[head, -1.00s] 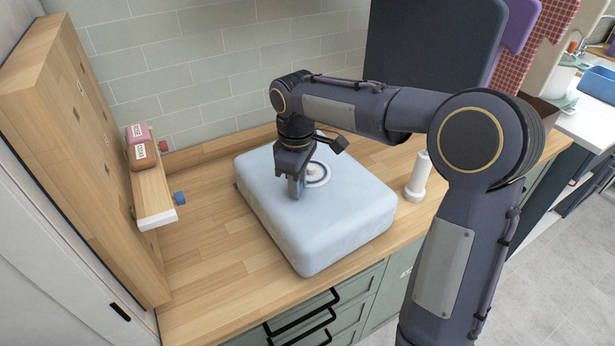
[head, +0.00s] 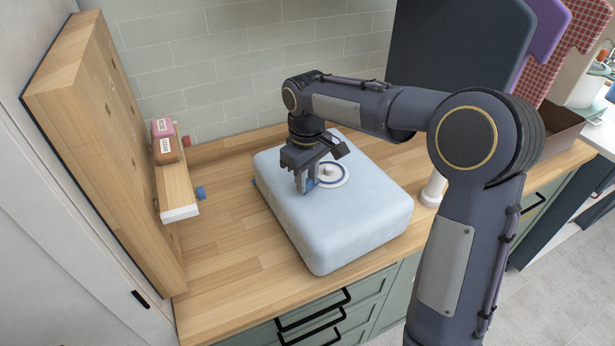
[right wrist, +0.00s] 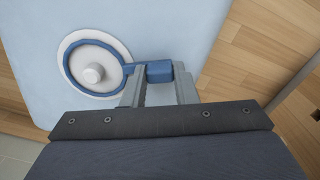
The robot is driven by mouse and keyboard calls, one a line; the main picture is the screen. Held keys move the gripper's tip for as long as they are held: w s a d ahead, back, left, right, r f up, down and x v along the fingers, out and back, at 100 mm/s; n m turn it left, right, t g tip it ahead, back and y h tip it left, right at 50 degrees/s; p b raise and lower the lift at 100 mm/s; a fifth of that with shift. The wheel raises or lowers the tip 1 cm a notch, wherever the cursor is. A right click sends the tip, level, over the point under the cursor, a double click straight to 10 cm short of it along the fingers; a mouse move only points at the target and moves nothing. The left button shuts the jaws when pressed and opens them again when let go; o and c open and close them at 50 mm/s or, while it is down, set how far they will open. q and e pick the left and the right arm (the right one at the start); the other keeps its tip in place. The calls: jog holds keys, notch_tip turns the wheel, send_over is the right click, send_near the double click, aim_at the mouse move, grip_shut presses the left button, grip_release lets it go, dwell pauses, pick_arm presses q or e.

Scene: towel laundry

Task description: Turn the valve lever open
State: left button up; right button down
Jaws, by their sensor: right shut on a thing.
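The valve is a white dial with a blue ring (head: 333,174) and a raised white hub, on top of a pale blue box (head: 345,215). It also shows in the right wrist view (right wrist: 92,74). A blue lever (right wrist: 159,71) sticks out from the ring, to the right in the wrist view. My right gripper (head: 305,188) is at the left side of the dial in the head view. Its fingers are shut on the lever's blue end, one on each side. In the head view the fingers hide part of the lever. My left gripper is out of view.
The box rests on a wooden counter (head: 225,255). At left, a wooden panel carries a small shelf (head: 178,195) with a pink and a brown labelled block. A white cylinder (head: 433,188) stands right of the box. Free counter lies left of the box.

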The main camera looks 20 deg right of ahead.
jog(key=c, duration=1.1)
grip_release()
jog(key=shift+c, duration=0.2)
notch_tip(320, 180, up, 8)
jog(key=shift+f, duration=0.1)
